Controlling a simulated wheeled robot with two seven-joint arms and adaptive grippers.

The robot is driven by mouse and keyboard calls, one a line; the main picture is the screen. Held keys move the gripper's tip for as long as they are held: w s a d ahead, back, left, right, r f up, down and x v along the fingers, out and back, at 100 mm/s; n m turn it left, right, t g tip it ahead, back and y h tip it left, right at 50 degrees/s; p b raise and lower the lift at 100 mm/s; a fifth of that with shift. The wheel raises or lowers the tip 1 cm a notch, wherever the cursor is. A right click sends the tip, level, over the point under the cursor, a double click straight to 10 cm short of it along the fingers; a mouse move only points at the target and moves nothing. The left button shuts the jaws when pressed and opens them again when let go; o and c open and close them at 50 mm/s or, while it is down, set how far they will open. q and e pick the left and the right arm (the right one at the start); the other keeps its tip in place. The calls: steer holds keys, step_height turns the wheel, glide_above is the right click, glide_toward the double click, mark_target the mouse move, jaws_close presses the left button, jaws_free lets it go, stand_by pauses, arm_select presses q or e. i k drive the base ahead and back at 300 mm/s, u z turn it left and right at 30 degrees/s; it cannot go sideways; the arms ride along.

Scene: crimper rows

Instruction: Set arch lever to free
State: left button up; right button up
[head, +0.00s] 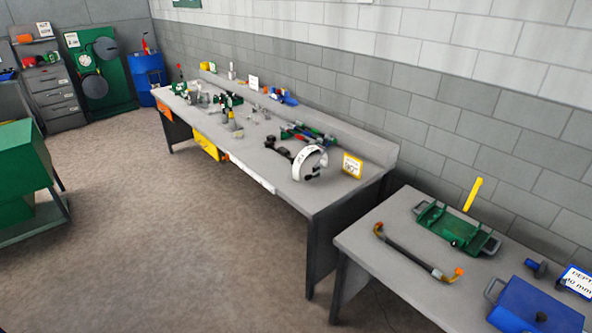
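A white arch (322,160) with dark marks on its face stands near the right end of the long grey bench. A small dark lever or handle (314,173) shows at its lower right; its exact setting is too small to read. A dark mechanism (280,148) sits just left of the arch. A yellow-framed sign (352,165) stands to its right. Neither of my grippers is in view.
The long bench (328,197) runs along the block wall, its left part crowded with small tools. A nearer table (393,283) holds a bent bar (410,255), a green device (450,228) and a blue box (540,308). Open floor (150,230) lies in front, with a green cabinet (20,165) at left.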

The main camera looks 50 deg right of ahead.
mark_target(309, 176)
steer(key=z, duration=0.5)
steer(key=i, duration=1.25)
steer(key=z, duration=0.9)
